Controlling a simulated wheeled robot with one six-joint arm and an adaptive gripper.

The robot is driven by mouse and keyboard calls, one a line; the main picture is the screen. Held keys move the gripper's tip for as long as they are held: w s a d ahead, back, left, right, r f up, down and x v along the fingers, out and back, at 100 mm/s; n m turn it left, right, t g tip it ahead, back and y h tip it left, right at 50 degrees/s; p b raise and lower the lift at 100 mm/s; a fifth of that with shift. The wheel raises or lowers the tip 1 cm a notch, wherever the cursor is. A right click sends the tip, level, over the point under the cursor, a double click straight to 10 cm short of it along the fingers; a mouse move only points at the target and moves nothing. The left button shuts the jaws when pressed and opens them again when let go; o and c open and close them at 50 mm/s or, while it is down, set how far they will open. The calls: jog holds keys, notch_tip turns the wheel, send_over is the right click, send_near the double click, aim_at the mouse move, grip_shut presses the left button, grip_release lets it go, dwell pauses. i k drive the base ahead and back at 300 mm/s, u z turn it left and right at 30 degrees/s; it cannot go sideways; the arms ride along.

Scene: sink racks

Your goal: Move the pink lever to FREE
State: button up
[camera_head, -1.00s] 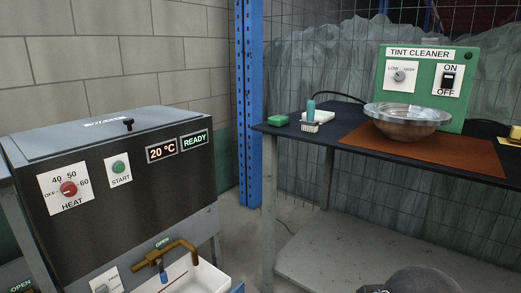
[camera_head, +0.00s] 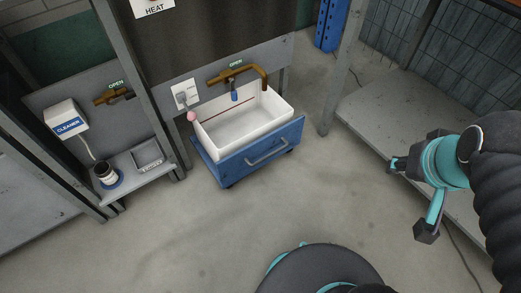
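The pink lever shows as a pink knob (camera_head: 191,117) on a short stem. It sits low on a white label plate (camera_head: 184,92), on the grey panel just left of the white basin. The lettering on the plate is too small to read, so I cannot tell which position the lever is in. My gripper (camera_head: 412,198) is at the right, with its dark-tipped teal fingers spread wide and nothing between them. It is far to the right of the lever, in front of the grey low shelf.
A white basin (camera_head: 222,143) sits in a blue wheeled cart (camera_head: 250,158) under a brass tap (camera_head: 235,72). Left are a cleaner box (camera_head: 66,119), a dark jar (camera_head: 106,174), a metal tray (camera_head: 147,156) and another brass tap (camera_head: 116,96). The floor in front is clear.

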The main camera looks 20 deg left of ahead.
aim_at(191, 116)
jog(key=u, duration=1.65)
